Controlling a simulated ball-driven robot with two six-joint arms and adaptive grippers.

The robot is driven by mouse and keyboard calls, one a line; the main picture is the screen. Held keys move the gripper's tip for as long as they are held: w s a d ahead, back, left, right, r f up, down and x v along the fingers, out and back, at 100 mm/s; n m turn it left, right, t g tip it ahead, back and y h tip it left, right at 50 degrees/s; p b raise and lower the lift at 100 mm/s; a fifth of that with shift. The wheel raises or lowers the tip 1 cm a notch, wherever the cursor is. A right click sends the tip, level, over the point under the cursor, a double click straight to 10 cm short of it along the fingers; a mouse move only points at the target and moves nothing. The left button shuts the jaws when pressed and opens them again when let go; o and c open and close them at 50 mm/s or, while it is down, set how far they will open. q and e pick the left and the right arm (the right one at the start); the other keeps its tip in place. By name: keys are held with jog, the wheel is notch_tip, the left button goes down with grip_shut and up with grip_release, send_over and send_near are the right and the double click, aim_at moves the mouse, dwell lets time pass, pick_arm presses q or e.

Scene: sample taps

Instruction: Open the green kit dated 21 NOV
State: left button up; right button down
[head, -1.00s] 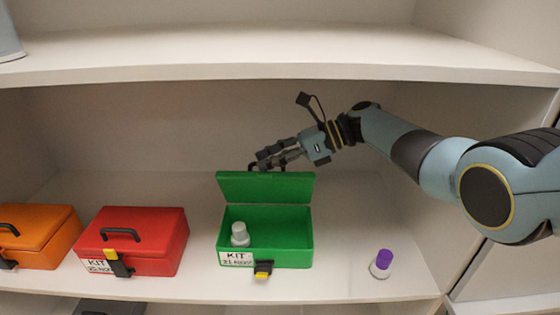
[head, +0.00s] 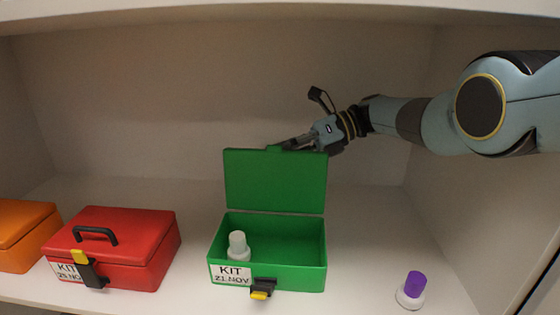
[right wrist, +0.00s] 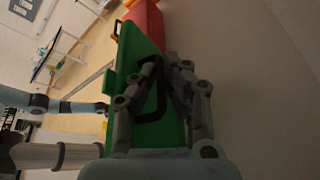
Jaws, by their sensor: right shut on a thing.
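The green kit (head: 310,265), labelled KIT 21 NOV, stands on the shelf with its lid (head: 275,182) raised upright at the back. A white-capped bottle (head: 237,246) stands inside at the left. Its black and yellow latch (head: 262,289) hangs at the front. My right gripper (head: 290,145) is at the lid's top edge, coming from behind right. In the right wrist view the right gripper (right wrist: 170,75) is shut on the black handle (right wrist: 155,95) of the green lid (right wrist: 140,60). My left gripper is not in view.
A red kit (head: 125,245) with its lid closed stands to the left, with an orange kit (head: 22,235) beyond it.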

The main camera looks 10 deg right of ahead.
jog(key=shift+f, duration=0.45)
jog(key=shift+w+r, duration=0.1)
jog(key=shift+w, duration=0.05)
jog(key=c, duration=1.7)
grip_release()
jog(key=shift+r, duration=0.1)
jog(key=v, duration=0.7)
jog(key=shift+d, duration=0.25)
jog(key=shift+w, duration=0.1)
